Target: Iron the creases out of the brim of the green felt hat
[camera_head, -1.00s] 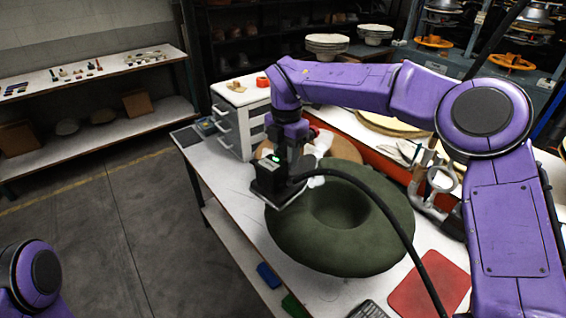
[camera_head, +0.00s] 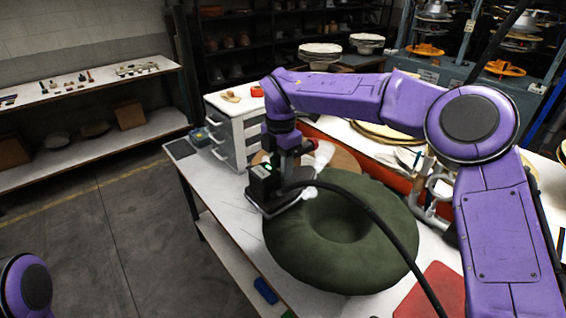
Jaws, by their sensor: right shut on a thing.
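The green felt hat (camera_head: 345,262) lies on the white table, its wide brim around a sunken middle. My right gripper (camera_head: 285,168) is at the brim's far left side, shut on the iron (camera_head: 270,203). The iron's flat plate is at the brim's upper left edge and seems to touch the felt. A black cord runs from the iron across the hat towards the lower right. My arm and the iron hide part of the far brim. Creases cannot be made out clearly. Of my left arm only a purple joint shows at the lower left; its gripper is out of view.
A white drawer unit (camera_head: 235,128) stands at the table's far left corner. White table (camera_head: 222,205) is bare left of the hat.

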